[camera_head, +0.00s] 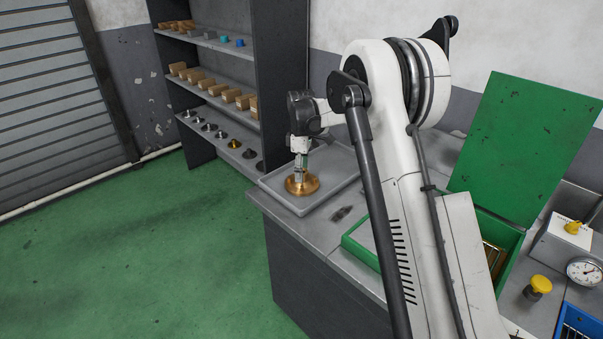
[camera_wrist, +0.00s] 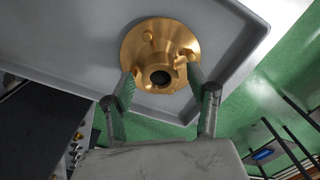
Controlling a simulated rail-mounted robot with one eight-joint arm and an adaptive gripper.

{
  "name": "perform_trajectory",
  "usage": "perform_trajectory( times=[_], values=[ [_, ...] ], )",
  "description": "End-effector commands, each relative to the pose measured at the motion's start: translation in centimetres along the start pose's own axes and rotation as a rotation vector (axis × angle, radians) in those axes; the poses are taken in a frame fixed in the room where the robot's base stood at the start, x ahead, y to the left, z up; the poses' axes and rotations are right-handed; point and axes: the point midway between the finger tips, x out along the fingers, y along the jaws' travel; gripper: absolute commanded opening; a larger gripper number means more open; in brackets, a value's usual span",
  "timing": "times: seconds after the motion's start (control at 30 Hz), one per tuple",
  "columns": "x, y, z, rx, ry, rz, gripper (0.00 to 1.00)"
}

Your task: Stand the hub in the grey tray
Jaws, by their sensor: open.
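The hub is a brass-coloured flanged disc (camera_head: 301,185) with a raised collar. It rests in the grey tray (camera_head: 325,201) on the bench, its flange down and its collar up. The wrist view shows the hub (camera_wrist: 143,47) with its dark bore and the tray (camera_wrist: 240,62) around it. My gripper (camera_head: 301,172) is directly above the hub in the head view. In the wrist view the green fingers of my gripper (camera_wrist: 160,88) are apart, on either side of the collar's near edge. Whether they touch the hub I cannot tell.
A shelf rack (camera_head: 215,90) with blocks and metal parts stands behind the tray. A green box (camera_head: 489,225) with its lid raised, a dial gauge (camera_head: 584,270) and a yellow knob (camera_head: 541,284) are at the right.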

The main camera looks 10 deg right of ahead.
Motion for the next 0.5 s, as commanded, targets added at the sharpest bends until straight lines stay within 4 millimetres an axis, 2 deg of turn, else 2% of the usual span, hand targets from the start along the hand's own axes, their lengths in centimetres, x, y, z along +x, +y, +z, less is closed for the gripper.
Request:
perform_trajectory(
  times=[0.3, 0.5],
  values=[
    [-6.4, 0.0, 0.0, 0.0, 0.0, 0.0, 0.54],
    [-9.4, 0.0, 0.0, 0.0, 0.0, 0.0, 0.54]
  ],
)
